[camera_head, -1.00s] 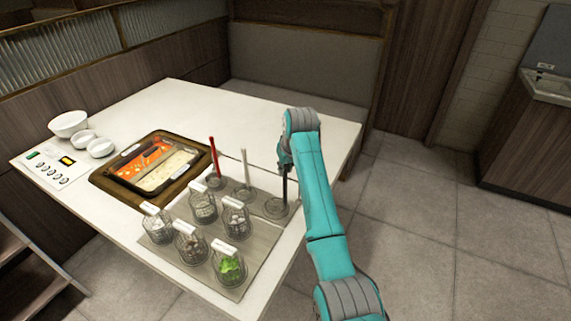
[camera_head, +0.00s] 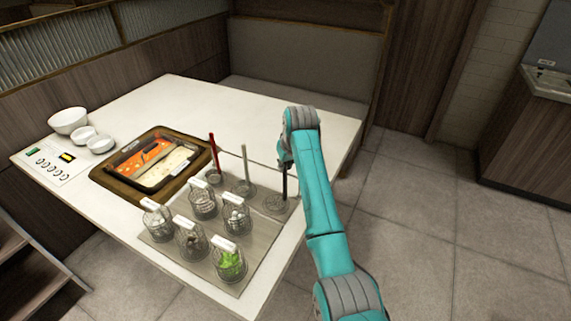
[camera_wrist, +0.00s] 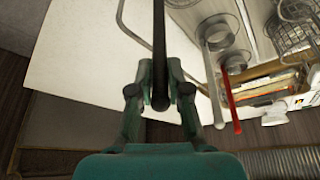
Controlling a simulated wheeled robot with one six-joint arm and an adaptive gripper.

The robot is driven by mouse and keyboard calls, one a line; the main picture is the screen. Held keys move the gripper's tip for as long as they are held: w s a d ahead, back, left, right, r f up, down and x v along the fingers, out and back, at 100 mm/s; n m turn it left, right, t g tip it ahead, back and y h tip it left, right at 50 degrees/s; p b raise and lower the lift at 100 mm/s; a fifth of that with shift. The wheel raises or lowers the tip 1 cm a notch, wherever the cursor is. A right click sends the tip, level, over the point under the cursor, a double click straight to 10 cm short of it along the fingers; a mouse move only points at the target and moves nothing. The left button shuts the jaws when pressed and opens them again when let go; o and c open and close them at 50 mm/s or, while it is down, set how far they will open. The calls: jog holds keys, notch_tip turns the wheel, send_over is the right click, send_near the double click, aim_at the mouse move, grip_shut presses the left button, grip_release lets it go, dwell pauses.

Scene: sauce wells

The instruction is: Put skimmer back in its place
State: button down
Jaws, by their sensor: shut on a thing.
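My gripper (camera_head: 285,160) is shut on a black handle, which I take to be the skimmer (camera_head: 285,186). In the wrist view the black handle (camera_wrist: 159,50) runs between the fingers of my gripper (camera_wrist: 158,95). In the head view the handle hangs roughly upright over the round wire holder (camera_head: 276,204) at the right end of a row of holders. Whether its lower end is inside, behind or above that holder I cannot tell. A red-handled tool (camera_head: 213,155) and a white-handled tool (camera_head: 246,165) stand in the holders to its left.
Several wire baskets with labels, one with green leaves (camera_head: 230,262), stand on a grey mat (camera_head: 262,240) in front. A two-part pot (camera_head: 186,163) in a wooden frame and white bowls (camera_head: 68,120) are to the left. The far white tabletop (camera_head: 230,105) is clear.

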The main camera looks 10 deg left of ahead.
jog(key=shift+f, duration=0.15)
jog(key=shift+c, duration=1.2)
grip_release()
jog(key=shift+r, duration=5.55)
jog(key=shift+s, duration=0.1)
